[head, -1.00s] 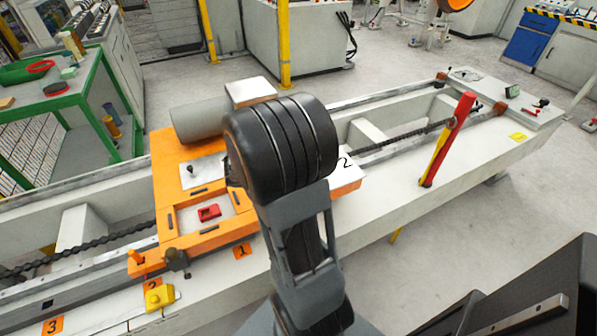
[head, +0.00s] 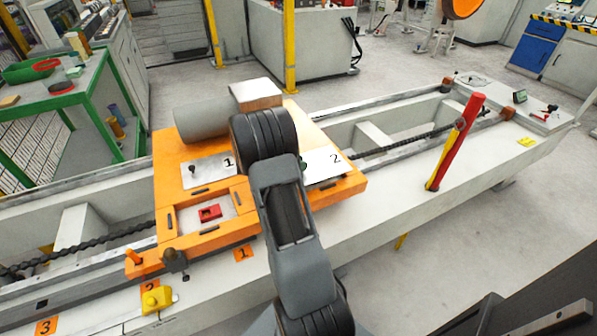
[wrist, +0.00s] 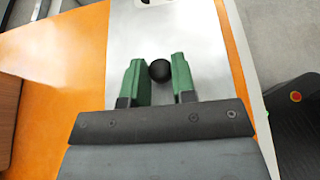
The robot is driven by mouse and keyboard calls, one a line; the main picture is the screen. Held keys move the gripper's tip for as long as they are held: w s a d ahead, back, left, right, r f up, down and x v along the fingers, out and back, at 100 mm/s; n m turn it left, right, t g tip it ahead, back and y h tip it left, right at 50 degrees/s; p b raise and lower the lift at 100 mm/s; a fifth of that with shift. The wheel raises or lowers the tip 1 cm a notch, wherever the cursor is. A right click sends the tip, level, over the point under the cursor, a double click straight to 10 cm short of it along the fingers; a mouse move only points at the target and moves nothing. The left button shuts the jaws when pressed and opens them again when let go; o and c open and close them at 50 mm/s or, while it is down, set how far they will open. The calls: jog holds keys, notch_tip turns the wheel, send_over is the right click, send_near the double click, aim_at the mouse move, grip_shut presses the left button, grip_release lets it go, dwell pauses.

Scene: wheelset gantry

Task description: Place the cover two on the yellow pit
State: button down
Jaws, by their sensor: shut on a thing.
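Cover two (head: 327,160) is a pale metal plate marked 2 at the right end of the orange platform (head: 347,187). In the wrist view the plate (wrist: 205,40) has a round black knob (wrist: 159,70). My gripper (wrist: 158,82) has its green fingers on either side of this knob and is shut on it. I cannot tell whether the plate touches the platform. In the head view my arm hides part of the plate. A square, orange-framed pit (head: 228,207) lies left of my arm, with a red piece (head: 210,212) in it.
Cover one (head: 208,171), marked 1, lies behind the pit. A grey cylinder (head: 200,122) and a pale block (head: 256,93) stand at the platform's back. A red and yellow post (head: 455,142) rises to the right. A yellow block (head: 156,299) sits at front left.

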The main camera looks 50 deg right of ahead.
jog(key=shift+w+d+f, duration=0.15)
jog(key=shift+f, duration=0.15)
jog(key=shift+f+b, duration=0.5)
jog(key=shift+f, duration=1)
jog(key=shift+f, duration=0.1)
jog(key=c, duration=0.9)
grip_release()
jog(key=shift+c, duration=0.2)
